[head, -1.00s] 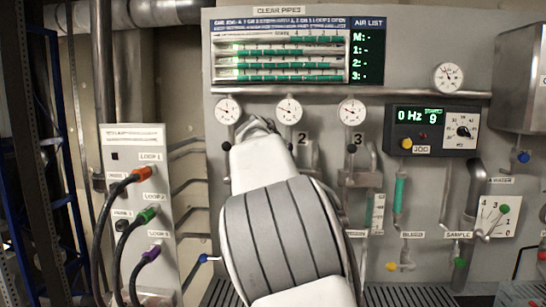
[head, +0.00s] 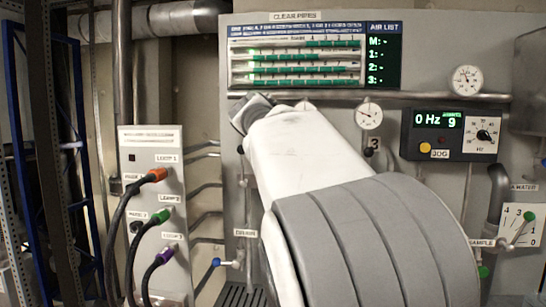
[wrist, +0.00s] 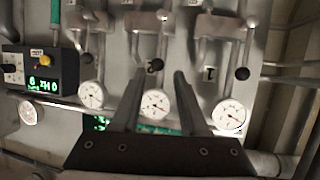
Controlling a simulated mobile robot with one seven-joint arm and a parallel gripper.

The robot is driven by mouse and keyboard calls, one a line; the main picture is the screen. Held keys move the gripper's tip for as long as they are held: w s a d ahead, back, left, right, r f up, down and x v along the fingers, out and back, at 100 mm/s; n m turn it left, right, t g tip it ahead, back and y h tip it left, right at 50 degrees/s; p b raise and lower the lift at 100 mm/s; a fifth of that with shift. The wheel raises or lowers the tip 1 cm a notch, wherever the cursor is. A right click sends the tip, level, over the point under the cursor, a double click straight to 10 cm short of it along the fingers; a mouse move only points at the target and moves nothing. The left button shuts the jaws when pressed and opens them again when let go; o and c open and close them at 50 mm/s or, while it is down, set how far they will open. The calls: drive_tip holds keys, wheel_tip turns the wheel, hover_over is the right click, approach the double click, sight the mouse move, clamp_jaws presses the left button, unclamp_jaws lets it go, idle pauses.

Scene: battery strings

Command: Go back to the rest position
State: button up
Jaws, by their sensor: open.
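My gripper (wrist: 160,76) is open and empty in the wrist view, its two dark fingers apart with a round gauge (wrist: 155,103) showing between them. The wrist view shows the panel upside down. In the head view my white and grey arm reaches up across the middle of the grey panel (head: 400,185). The arm's far end is near the upper left of the panel, below the tube display (head: 295,62). My fingers cannot be made out there. The arm hides part of the gauge row and most of the fittings below it.
A light box (head: 153,200) with orange, green and purple plugs on black cables stands at the left. A blue rack (head: 22,150) is at the far left. A valve dial (head: 517,226) is at the right.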

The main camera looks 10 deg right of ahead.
drive_tip(key=s+d+f+n+g+y, duration=0.1)
drive_tip(key=s+d+f+g+y, duration=0.1)
drive_tip(key=s+d+f, duration=0.3)
drive_tip(key=s+d+f+g+y, duration=0.1)
drive_tip(key=s+f, duration=0.3)
drive_tip(key=s, duration=0.3)
drive_tip(key=s+a+f+n+g+y, duration=0.1)
drive_tip(key=s+a+f, duration=0.1)
drive_tip(key=s+f, duration=0.3)
drive_tip(key=s+a+f+n+g+y+p, duration=0.1)
drive_tip(key=s+f, duration=0.4)
drive_tip(key=s, duration=0.8)
drive_tip(key=s+a+f+n+g+y, duration=0.1)
drive_tip(key=s+a+f+n, duration=0.1)
drive_tip(key=s+a+f, duration=0.3)
drive_tip(key=s+f, duration=0.1)
drive_tip(key=s, duration=0.3)
drive_tip(key=shift+n+y+p, duration=0.3)
drive_tip(key=shift+n, duration=0.1)
drive_tip(key=shift+s+a, duration=0.1)
drive_tip(key=shift+a, duration=0.2)
